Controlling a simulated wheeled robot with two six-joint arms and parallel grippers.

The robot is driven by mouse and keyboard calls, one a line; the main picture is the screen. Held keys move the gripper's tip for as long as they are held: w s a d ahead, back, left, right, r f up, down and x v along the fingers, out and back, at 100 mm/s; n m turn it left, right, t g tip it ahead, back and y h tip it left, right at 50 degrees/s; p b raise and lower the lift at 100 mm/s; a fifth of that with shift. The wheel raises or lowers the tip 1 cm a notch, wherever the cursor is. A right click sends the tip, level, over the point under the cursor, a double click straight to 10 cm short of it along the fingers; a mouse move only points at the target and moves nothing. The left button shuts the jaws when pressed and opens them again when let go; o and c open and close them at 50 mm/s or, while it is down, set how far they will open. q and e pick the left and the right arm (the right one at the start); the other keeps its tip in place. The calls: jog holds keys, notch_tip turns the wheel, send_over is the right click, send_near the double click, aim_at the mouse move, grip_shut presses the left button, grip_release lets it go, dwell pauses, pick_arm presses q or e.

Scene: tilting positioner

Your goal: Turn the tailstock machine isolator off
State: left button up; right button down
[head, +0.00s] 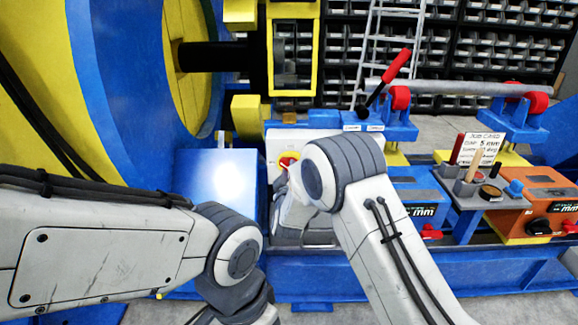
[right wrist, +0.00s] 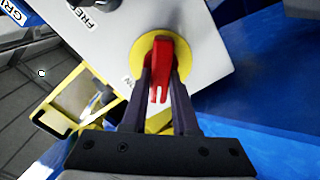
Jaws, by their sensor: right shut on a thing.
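The isolator is a red handle (right wrist: 160,62) on a round yellow plate (right wrist: 139,52), fixed to a light grey panel (right wrist: 200,30). In the head view its red and yellow knob (head: 288,160) shows just past my right wrist. My right gripper (right wrist: 163,85) has its two dark fingers on either side of the red handle and is shut on it. A label ending in "N" is partly visible beside the plate; the rest is hidden. My left arm comes in from the left; its wrist is at the bottom and its gripper is out of frame.
A large blue and yellow ring (head: 120,90) stands at left. A red-gripped lever (head: 396,66) rises right of the panel. A tool stand (head: 472,190), a job card (head: 480,148) and an orange unit (head: 540,190) stand further right. Shelves of bins fill the back.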

jog(key=shift+a+f+n+p, duration=0.15)
jog(key=shift+n+p, duration=0.65)
jog(key=shift+n, duration=1.25)
jog(key=shift+f+n+p, duration=0.1)
jog(key=shift+n+p, duration=0.7)
jog(key=shift+n, duration=1.25)
jog(key=c, duration=0.7)
grip_release()
jog(key=s, duration=1)
jog(key=shift+s, duration=0.25)
